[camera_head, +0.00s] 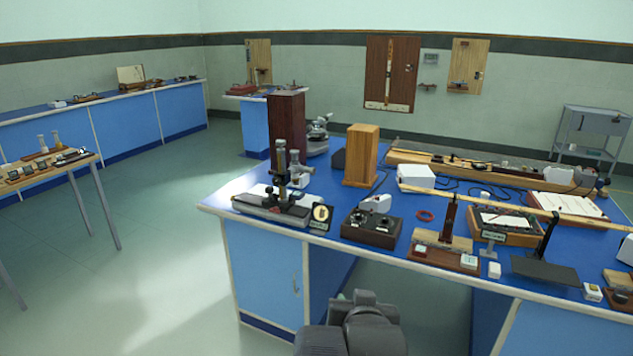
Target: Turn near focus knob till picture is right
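A travelling-microscope-like instrument (281,180) with an upright metal tube stands on a pale and dark base at the left end of the blue-topped bench (240,190). A small round tan picture or dial (321,213) on a dark plate stands just right of its base. A focus knob on the instrument is too small to make out. Another microscope-like instrument (318,138) stands farther back, beside a dark wooden column. Grey parts of my arm show at the bottom centre, in front of the bench. My gripper's fingers do not show.
A small table (95,164) stands at the left. The floor (170,255) between it and the bench is clear.

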